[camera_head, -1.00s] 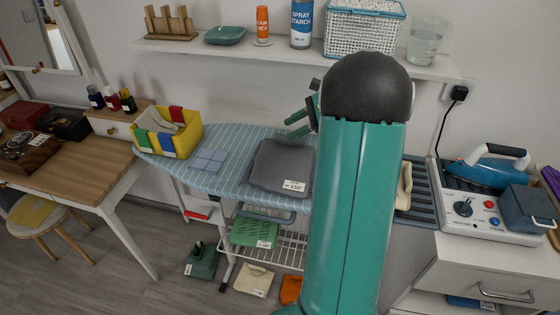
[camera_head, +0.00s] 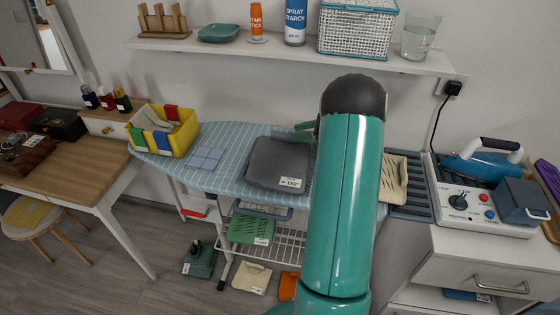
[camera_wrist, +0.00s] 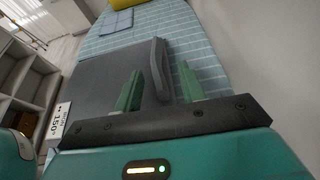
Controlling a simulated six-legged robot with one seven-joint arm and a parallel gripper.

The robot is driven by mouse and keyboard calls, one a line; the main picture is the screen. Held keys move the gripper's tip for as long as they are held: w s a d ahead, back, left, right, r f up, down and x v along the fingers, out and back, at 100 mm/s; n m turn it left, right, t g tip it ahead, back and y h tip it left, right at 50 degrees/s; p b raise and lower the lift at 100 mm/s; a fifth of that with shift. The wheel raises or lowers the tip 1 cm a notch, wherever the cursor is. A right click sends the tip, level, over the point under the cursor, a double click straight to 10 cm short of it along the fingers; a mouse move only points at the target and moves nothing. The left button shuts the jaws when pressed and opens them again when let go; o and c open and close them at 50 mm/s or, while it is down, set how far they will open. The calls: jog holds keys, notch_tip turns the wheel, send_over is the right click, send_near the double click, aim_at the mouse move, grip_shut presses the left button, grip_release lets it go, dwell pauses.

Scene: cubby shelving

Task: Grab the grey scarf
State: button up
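The grey scarf (camera_head: 277,160) lies folded on the blue striped ironing board (camera_head: 225,137), with a white "150°" tag at its front edge. In the wrist view the scarf (camera_wrist: 100,82) has a raised, rounded fold along one side. My gripper (camera_wrist: 160,88) is open there, its two green fingers apart. One finger is over the flat part of the scarf and the other is over the board, with the raised fold between them. I cannot tell whether either finger touches the cloth. In the head view my arm hides most of the gripper; only a bit of green shows behind the scarf.
A yellow bin (camera_head: 165,130) and a light blue folded cloth (camera_head: 206,159) are on the board's left. A beige cloth (camera_head: 394,178) lies right of my arm. A steam iron (camera_head: 483,160) and its station stand further right. A wall shelf (camera_head: 300,50) runs above.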

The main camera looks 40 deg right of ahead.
aim_at(286, 133)
jog(key=x, duration=0.5)
jog(key=shift+a, duration=0.25)
jog(key=shift+c, duration=0.4)
grip_shut()
